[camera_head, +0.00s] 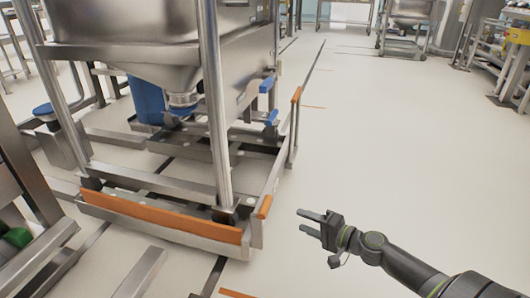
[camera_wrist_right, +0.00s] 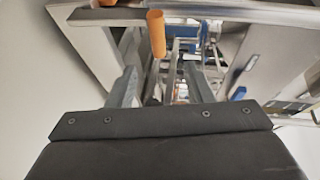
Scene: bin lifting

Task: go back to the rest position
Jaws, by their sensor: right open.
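My right gripper (camera_head: 309,222) reaches in from the lower right of the head view. Its two fingers are apart and nothing is between them. It is over bare floor, to the right of the steel bin frame (camera_head: 216,110) and apart from it. In the right wrist view the open fingers (camera_wrist_right: 160,85) point toward the frame, with an orange handle piece (camera_wrist_right: 156,32) beyond them. The steel bin (camera_head: 125,30) with its funnel bottom sits in the frame. My left gripper is not in view.
An orange-edged base rail (camera_head: 160,218) runs along the front of the bin frame. Pale open floor (camera_head: 390,150) lies to the right. Another wheeled bin (camera_head: 408,22) stands at the back, and yellow-topped equipment (camera_head: 515,38) stands at the far right. Metal structures are at the lower left.

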